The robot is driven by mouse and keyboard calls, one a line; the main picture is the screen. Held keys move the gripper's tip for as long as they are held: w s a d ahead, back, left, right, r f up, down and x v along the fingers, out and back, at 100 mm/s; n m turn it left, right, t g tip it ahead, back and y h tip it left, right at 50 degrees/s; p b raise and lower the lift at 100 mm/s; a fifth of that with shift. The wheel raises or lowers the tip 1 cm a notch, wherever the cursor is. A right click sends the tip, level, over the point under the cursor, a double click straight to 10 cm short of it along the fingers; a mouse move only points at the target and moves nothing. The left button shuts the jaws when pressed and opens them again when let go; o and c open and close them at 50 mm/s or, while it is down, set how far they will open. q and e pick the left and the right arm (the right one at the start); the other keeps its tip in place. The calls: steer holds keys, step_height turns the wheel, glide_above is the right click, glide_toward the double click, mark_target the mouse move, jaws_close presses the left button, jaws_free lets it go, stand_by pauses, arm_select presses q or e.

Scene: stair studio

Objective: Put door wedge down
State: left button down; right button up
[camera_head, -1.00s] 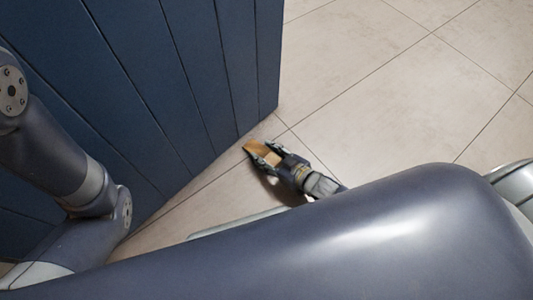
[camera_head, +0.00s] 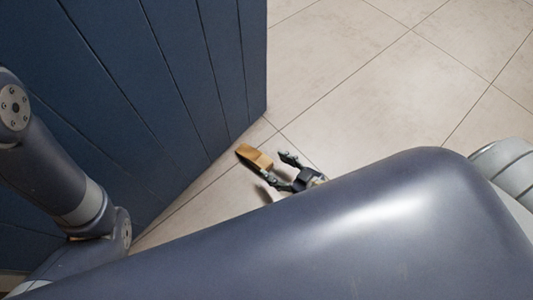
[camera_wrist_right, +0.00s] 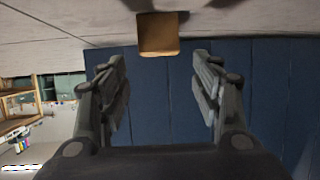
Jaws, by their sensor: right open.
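The door wedge (camera_head: 255,157) is a tan wooden block. It lies on the floor close to the lower corner of the blue panelled door. My right gripper (camera_head: 271,165) is open, just right of and below the wedge, its fingers spread. In the right wrist view the wedge (camera_wrist_right: 158,35) sits at the top, beyond and between the open fingers (camera_wrist_right: 160,72), with a gap to them. My left arm shows at the left edge, but its gripper is out of view.
The blue door (camera_head: 180,80) fills the upper left. Pale floor tiles (camera_head: 370,90) are clear to its right. My own arm covers the lower part of the head view. Wooden shelving (camera_wrist_right: 18,105) shows at the left in the right wrist view.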

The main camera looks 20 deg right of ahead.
steer(key=shift+p+v, duration=0.5)
steer(key=shift+v, duration=1.15)
